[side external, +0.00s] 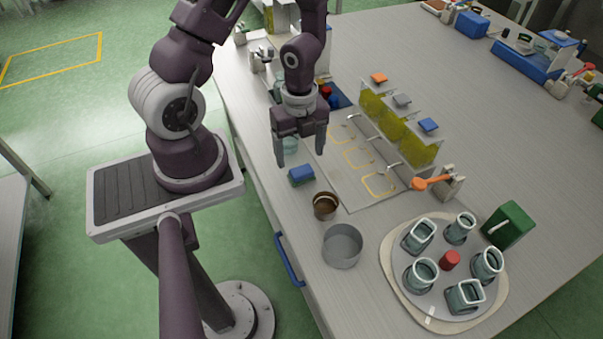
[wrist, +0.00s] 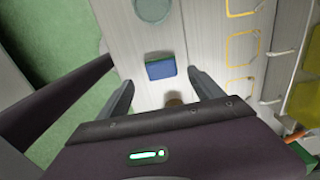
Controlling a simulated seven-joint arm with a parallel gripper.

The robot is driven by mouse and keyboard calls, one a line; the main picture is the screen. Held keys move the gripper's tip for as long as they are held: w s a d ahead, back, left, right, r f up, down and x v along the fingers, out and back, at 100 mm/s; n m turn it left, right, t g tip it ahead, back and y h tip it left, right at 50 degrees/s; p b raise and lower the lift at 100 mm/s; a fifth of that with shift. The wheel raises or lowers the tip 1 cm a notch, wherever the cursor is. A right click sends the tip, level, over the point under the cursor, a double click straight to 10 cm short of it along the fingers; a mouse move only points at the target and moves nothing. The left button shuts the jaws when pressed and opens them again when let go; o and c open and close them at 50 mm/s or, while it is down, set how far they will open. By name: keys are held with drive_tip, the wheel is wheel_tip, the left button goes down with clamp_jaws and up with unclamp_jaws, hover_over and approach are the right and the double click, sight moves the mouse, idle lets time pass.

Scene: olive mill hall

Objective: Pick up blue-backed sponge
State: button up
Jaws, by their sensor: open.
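The blue-backed sponge (side external: 301,175) lies on the grey table near its left edge, blue side up. In the wrist view the sponge (wrist: 161,68) shows ahead of and between the two fingers, with a thin greenish edge along one side. My gripper (side external: 299,160) is open and empty, with its fingers pointing down above the table. It is above the sponge and apart from it. The wrist view shows both fingers of my gripper (wrist: 161,92) spread wide, with nothing between them.
A brown cup (side external: 325,206) stands just in front of the sponge, and a grey metal pot (side external: 342,246) beyond it. A tray (side external: 350,203) with yellow outlines and a rack of yellow panels (side external: 420,152) stand to the right. A round board (side external: 395,290) holds several glass jars.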

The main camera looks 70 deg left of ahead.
sight(301, 169)
drive_tip(key=shift+w+f, duration=0.15)
drive_tip(key=shift+f, duration=2.45)
drive_tip(key=c, duration=1.6)
wheel_tip(301, 169, up, 10)
